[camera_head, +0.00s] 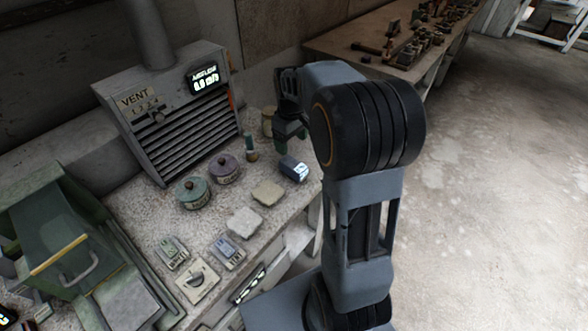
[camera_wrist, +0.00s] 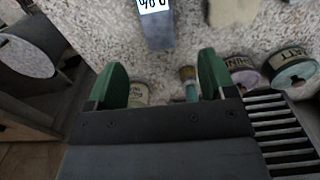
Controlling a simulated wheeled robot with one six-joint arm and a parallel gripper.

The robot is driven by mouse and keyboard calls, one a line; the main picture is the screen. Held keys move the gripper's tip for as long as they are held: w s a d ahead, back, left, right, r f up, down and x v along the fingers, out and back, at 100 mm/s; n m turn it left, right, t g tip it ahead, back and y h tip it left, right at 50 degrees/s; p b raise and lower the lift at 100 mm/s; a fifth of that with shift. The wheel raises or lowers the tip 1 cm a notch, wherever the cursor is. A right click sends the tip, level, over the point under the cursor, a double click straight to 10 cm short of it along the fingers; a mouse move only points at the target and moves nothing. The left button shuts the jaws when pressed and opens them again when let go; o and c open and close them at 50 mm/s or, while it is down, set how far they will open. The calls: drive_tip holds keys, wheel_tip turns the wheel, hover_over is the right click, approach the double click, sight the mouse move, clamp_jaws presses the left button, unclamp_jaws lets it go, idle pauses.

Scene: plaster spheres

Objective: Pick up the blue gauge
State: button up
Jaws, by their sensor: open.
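The blue gauge (camera_head: 293,168) is a small blue box with a lit white display. It lies on the speckled bench top (camera_head: 222,217), near the bench's right edge. In the wrist view the gauge (camera_wrist: 158,31) is at the top centre, with its display cut by the frame edge. My gripper (camera_head: 289,132) is over the back of the bench, behind the gauge in the head view. In the wrist view its two green fingers (camera_wrist: 163,78) are spread apart with nothing held. The gauge lies beyond the fingertips, roughly in line with the gap between them.
A teal pot (camera_head: 194,193), a purple pot (camera_head: 224,169), a small brush-like item (camera_head: 251,147) and a cream pot (camera_head: 268,121) stand close by. A grey vent unit (camera_head: 180,110) stands behind.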

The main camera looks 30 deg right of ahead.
sight(293, 163)
drive_tip(key=shift+s+d+f, duration=0.1)
drive_tip(key=shift+f, duration=2.7)
drive_tip(key=shift+d+f, duration=0.1)
drive_tip(key=shift+f, duration=2.65)
drive_tip(key=shift+f, duration=0.25)
drive_tip(key=shift+c, duration=0.2)
drive_tip(key=c, duration=1.1)
drive_tip(key=shift+o, duration=0.2)
drive_tip(key=shift+r, duration=0.1)
